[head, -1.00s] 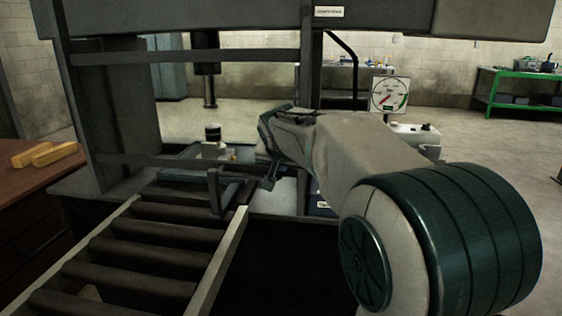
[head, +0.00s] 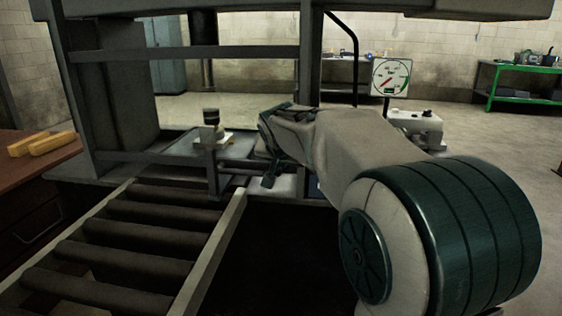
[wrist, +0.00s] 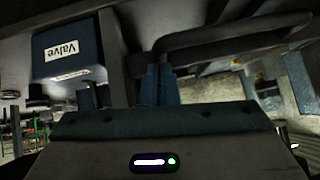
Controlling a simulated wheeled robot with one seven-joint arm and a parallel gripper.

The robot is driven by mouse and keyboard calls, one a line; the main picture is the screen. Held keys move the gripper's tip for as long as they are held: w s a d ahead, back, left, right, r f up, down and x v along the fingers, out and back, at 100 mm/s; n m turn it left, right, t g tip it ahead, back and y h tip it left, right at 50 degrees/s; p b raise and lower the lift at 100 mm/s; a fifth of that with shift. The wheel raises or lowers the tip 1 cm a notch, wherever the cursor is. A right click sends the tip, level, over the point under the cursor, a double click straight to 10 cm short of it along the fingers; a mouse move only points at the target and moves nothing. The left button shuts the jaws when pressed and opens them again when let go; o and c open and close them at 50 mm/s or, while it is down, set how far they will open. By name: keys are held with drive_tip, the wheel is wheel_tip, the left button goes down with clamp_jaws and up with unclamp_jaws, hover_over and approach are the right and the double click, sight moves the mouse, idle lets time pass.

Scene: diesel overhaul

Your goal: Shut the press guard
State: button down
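The press guard (head: 185,53) is a dark frame with an upper and a lower cross bar (head: 150,156) across the press opening. A dark handle (head: 214,178) sticks out low on its front. Clear space shows between the lower bar and the upper one. My gripper (head: 268,182) is just right of the handle, pointing down. In the wrist view the two blue fingers (wrist: 159,84) are side by side, with nothing seen between them. Their tips are at the dark handle bar (wrist: 230,38); I cannot tell whether they touch it.
A roller conveyor (head: 228,225) runs from the press toward me. A small block (head: 212,137) stands on the press bed. A gauge (head: 390,77) is at the right. A wooden table (head: 40,175) with yellow bars is at the left. A blue "Valve" box (wrist: 68,45) shows in the wrist view.

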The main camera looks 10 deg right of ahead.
drive_tip(key=w+d+r+p+v, duration=0.15)
drive_tip(key=p+v, duration=0.25)
drive_tip(key=v, duration=0.9)
drive_tip(key=s+a+f+n+g+y+p, duration=0.1)
drive_tip(key=s+n+g+p, duration=0.4)
drive_tip(key=s+p, duration=1.5)
drive_tip(key=s+f+g+y, duration=0.1)
drive_tip(key=s, duration=0.3)
drive_tip(key=shift+a, duration=0.25)
